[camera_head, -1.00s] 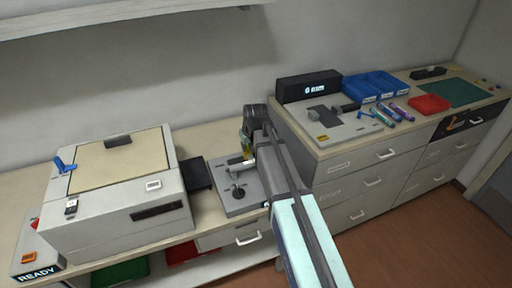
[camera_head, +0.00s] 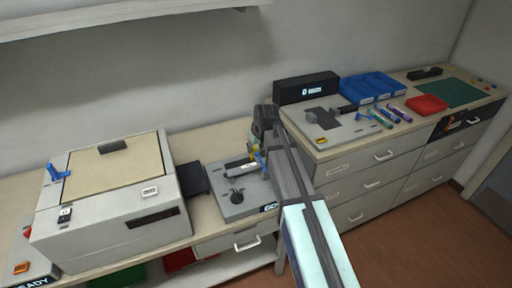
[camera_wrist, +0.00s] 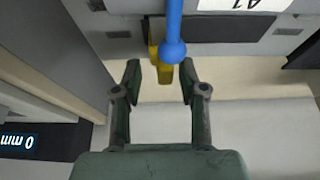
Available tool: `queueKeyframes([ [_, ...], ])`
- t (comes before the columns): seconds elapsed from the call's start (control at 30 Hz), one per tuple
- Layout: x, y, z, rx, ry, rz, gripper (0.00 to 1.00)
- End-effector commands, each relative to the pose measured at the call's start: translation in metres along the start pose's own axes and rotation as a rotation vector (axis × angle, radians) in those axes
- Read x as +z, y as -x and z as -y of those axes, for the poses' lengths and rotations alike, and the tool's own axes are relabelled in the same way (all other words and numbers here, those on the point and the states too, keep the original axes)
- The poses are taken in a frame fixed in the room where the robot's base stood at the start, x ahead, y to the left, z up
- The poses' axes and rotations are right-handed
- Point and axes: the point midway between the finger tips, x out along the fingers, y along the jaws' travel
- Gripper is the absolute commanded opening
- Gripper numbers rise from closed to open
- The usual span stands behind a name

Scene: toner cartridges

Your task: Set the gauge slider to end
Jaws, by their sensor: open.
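A black display box (camera_head: 304,90) on the right cabinet shows a zero; in the wrist view the display reads "0 mm" (camera_wrist: 18,141). A grey plate (camera_head: 340,128) with dark parts and a yellow piece lies before it. I cannot tell which part is the gauge slider.
A large grey machine (camera_head: 110,205) with a tan lid stands at the left. Blue bins (camera_head: 371,87), coloured tubes (camera_head: 388,113), a red tray (camera_head: 427,106) and a green mat (camera_head: 452,92) lie on the right cabinet. The cabinet's side rises close to my arm.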

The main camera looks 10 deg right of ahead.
Motion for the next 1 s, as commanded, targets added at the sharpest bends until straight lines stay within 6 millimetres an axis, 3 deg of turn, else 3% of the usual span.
queueKeyframes([
  [0.27,0.001,0.021,0.0,-0.001,0.0,-0.001,0.42],
  [0.7,0.0,0.1,0.0,0.001,0.0,-0.001,0.42],
  [1.0,0.0,0.12,-0.001,0.001,0.0,0.0,0.42],
])
